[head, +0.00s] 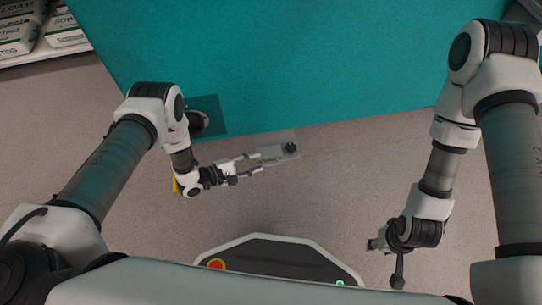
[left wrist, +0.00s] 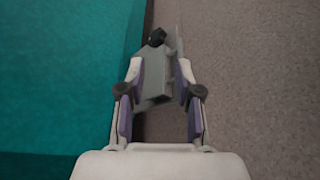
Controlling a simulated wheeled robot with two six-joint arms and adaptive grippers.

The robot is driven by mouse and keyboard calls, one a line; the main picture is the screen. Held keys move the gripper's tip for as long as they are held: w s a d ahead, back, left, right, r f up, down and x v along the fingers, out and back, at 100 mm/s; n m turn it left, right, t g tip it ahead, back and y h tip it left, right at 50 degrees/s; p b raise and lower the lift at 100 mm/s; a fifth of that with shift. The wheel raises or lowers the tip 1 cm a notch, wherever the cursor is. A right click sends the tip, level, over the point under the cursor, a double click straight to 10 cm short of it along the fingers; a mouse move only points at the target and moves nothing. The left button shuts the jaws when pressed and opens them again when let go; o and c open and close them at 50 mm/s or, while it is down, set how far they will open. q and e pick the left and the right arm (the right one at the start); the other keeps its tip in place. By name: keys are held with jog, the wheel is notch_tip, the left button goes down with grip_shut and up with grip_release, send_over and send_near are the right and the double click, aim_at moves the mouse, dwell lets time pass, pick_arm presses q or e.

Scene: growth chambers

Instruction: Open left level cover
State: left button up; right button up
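A small pale grey, see-through plate (head: 275,147) with a dark knob (head: 291,148) juts out beside the teal chamber body; I cannot be sure it is the left level cover. My left gripper (head: 257,163) has its fingers apart at the near left end of this plate. In the left wrist view the grey plate (left wrist: 155,77) lies between the two fingers, its black knob (left wrist: 157,37) beyond the fingertips. I cannot tell whether the fingers touch it. My right gripper (head: 374,245) is low at the right, far from the plate, its fingers too small to read.
The large teal surface (head: 290,60) fills the top middle, with a darker square (head: 211,108) at its lower left edge, partly behind my left arm. A shelf with white bags (head: 18,33) stands at the far left. The grey floor (head: 330,190) between my arms is clear.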

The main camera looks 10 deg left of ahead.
aim_at(270, 156)
pick_arm(q)
jog(key=b+x, duration=0.2)
jog(key=x, duration=0.5)
jog(key=shift+a, duration=0.1)
grip_shut()
